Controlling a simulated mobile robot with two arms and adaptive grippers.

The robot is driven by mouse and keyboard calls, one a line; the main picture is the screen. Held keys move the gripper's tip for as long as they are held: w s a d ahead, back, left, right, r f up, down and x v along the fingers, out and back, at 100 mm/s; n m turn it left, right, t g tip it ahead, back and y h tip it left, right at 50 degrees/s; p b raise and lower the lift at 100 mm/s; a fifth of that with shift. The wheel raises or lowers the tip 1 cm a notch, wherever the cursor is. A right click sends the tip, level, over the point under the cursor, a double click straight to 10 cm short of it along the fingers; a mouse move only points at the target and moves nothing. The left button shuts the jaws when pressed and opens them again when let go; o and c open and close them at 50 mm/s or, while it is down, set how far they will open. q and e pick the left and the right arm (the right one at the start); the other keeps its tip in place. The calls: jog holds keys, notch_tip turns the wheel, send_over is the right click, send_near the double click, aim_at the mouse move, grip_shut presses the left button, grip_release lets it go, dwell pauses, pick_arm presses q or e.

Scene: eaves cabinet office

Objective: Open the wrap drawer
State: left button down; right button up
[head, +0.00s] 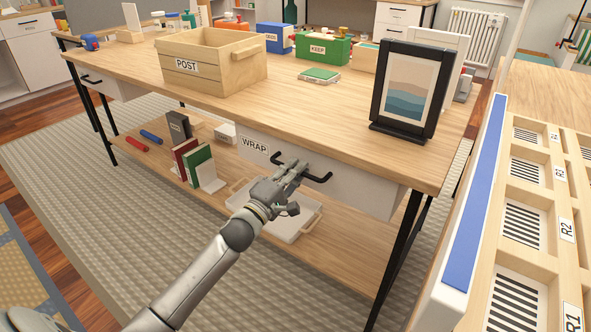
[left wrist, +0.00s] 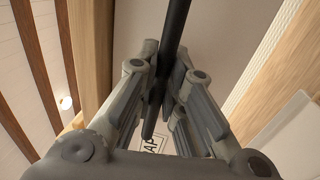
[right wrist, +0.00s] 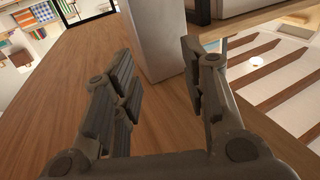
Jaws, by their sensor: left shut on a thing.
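The wrap drawer (head: 350,193) has a white front with a "WRAP" label (head: 255,144) and sits under the desk top. Its front looks level with the desk edge, with no clear gap showing. Its black bar handle (head: 318,177) runs across the front. My left gripper (head: 291,172) is shut on the handle; in the left wrist view the dark bar (left wrist: 175,35) passes between the fingers (left wrist: 165,85), with part of the label behind. My right gripper shows only in the right wrist view (right wrist: 160,85), open, its fingers wide apart.
On the desk (head: 290,100) stand a wooden POST box (head: 205,65), a green KEEP box (head: 322,50) and a black picture frame (head: 405,90). A lower shelf holds books (head: 195,165) and a white tray (head: 300,222). A slatted wooden rack (head: 515,200) stands close on the right.

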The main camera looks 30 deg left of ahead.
jog(key=s+d+f+g+h+p, duration=0.2)
jog(key=s+d+f+g+p, duration=0.1)
jog(key=s+f+g, duration=0.5)
jog(key=s+d+f+g+h+p, duration=0.2)
jog(key=s+d+f+g+p, duration=0.2)
jog(key=s+f+g, duration=0.35)
pick_arm(q)
jog(key=r+p+v, duration=0.2)
jog(key=p+v, duration=0.1)
jog(key=v, duration=0.8)
jog(key=s+r+p+v, duration=0.1)
jog(key=r+p+v, duration=0.1)
jog(key=v, duration=1)
jog(key=shift+s+p, duration=0.25)
jog(key=shift+p, duration=0.3)
pick_arm(e)
notch_tip(320, 180, down, 19)
jog(key=s, duration=0.2)
jog(key=shift+s+m, duration=0.3)
jog(key=shift+s, duration=0.05)
pick_arm(q)
jog(key=shift+a, duration=0.1)
pick_arm(e)
jog(key=shift+a+f, duration=0.1)
pick_arm(q)
jog(key=c, duration=1.5)
grip_release()
jog(key=shift+r, duration=0.1)
